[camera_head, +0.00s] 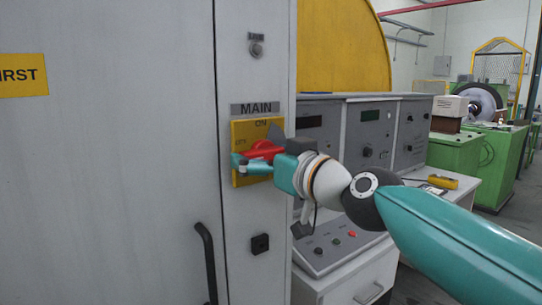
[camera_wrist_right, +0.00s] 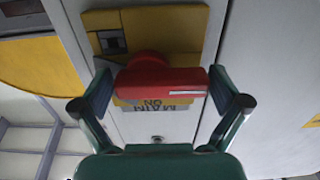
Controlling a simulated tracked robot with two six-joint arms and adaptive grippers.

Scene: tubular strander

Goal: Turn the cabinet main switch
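The main switch is a red handle (camera_head: 262,150) on a yellow plate (camera_head: 240,178), on the grey cabinet panel under the "MAIN" label (camera_head: 255,109). "ON" is printed at the plate's top. The handle lies roughly level, its end toward the left side of the plate. In the right wrist view the red handle (camera_wrist_right: 165,80) lies crosswise with a white line at its right end. My right gripper (camera_wrist_right: 162,90) is open wide, one finger beside each end of the handle; whether they touch it is unclear. In the head view the right gripper (camera_head: 258,164) partly covers the plate. My left gripper is out of view.
A black door handle (camera_head: 207,260) is at the lower left of the panel, and a small black knob (camera_head: 260,244) sits below the switch. A control desk (camera_head: 340,250) with buttons stands right of the cabinet, under my right arm. Green machines (camera_head: 460,160) stand farther back.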

